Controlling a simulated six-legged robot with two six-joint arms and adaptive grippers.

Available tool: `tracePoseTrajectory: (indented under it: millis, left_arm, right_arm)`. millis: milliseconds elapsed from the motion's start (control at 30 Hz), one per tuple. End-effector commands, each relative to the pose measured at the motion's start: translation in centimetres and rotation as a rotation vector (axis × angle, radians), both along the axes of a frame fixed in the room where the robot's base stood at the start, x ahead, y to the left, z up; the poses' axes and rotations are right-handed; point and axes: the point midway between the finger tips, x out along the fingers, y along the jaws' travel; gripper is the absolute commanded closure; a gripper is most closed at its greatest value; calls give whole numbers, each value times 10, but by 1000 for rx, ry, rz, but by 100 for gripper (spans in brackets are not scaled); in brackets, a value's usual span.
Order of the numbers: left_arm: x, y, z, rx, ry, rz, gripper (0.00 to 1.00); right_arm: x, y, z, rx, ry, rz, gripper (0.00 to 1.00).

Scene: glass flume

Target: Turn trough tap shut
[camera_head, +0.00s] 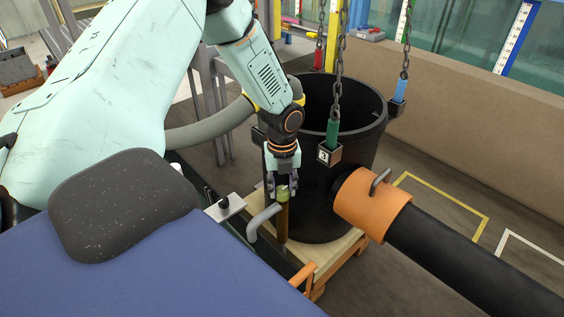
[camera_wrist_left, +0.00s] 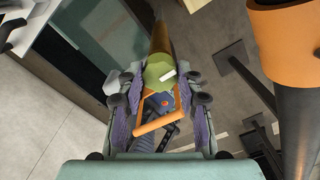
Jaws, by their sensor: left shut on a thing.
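My left gripper (camera_head: 282,186) reaches down from above, beside the black tub. Its fingers are shut on the top of the trough tap (camera_head: 282,220), an upright brass-coloured post with a bent grey spout (camera_head: 263,219) to its left. In the left wrist view, the purple-padded fingers (camera_wrist_left: 155,95) are on either side of the tap's yellow-green round top (camera_wrist_left: 157,68), which bears a white mark. The fingers partly hide the tap top in the head view. I cannot tell how far the tap is turned. My right gripper is not in view.
The large black tub (camera_head: 330,205) stands on a wooden pallet (camera_head: 342,262) close to the tap. Chains with coloured weights (camera_head: 330,140) hang around it. A black pipe with an orange collar (camera_head: 372,207) lies to the right. An orange bar (camera_head: 303,275) is near the pallet's front.

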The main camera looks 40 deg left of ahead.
Motion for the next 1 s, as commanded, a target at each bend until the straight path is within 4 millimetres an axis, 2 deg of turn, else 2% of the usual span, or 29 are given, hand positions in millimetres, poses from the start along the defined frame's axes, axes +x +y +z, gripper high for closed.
tracePoseTrajectory:
  millis: [467,500,733,1000]
  left_arm:
    - [-4,-1,-2,-3,9,-11,96]
    - [-4,-1,-2,-3,9,-11,61]
    - [-2,-1,-1,-2,5,-11,42]
    - [-1,0,0,0,3,-10,42]
  right_arm:
    - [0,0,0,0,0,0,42]
    - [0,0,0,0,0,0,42]
    - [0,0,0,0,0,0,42]
    - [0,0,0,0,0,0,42]
